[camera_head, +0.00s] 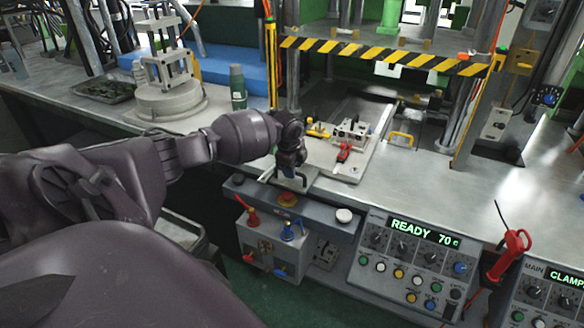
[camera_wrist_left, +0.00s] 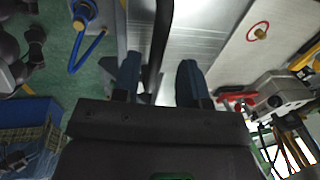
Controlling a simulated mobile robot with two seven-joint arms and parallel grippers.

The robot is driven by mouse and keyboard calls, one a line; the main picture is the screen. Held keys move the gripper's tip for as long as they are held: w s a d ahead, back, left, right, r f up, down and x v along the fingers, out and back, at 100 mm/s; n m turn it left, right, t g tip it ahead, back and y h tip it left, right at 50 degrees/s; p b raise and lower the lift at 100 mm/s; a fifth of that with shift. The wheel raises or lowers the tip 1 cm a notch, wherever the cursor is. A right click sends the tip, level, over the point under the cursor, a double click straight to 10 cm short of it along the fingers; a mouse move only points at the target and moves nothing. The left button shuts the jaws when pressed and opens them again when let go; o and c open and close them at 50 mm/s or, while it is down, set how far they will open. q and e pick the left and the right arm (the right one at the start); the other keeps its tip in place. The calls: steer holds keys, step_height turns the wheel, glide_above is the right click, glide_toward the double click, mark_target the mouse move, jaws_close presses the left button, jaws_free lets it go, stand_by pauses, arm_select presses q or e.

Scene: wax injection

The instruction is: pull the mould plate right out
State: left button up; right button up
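The mould plate (camera_head: 372,150) is a flat light-grey plate lying on the metal bench, running back toward the press. It carries a metal mould block (camera_head: 351,130) and a red-handled clamp (camera_head: 343,152). My left gripper (camera_head: 291,178) points down at the front edge of the bench, beside a metal handle. In the left wrist view the two blue fingers (camera_wrist_left: 160,82) are apart, with a dark bar (camera_wrist_left: 163,35) between them and a gap at its right side. The light plate (camera_wrist_left: 235,60) with a red-ringed brass knob shows to the right. My right gripper is out of view.
A control box reading READY 70 (camera_head: 418,262) stands front right, near a red-handled tool (camera_head: 511,255). A valve box (camera_head: 270,248) hangs below the bench edge. A striped guard bar (camera_head: 385,52) crosses above the plate. A green bottle (camera_head: 237,88) stands at the left.

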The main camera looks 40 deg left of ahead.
arm_select(q)
steer(key=shift+s+r, duration=0.1)
step_height(320, 180, up, 10)
steer(key=s, duration=0.2)
steer(key=shift+d+r+p, duration=0.25)
steer(key=shift+d+p, duration=0.05)
steer(key=shift+p, duration=0.05)
stand_by(0.5)
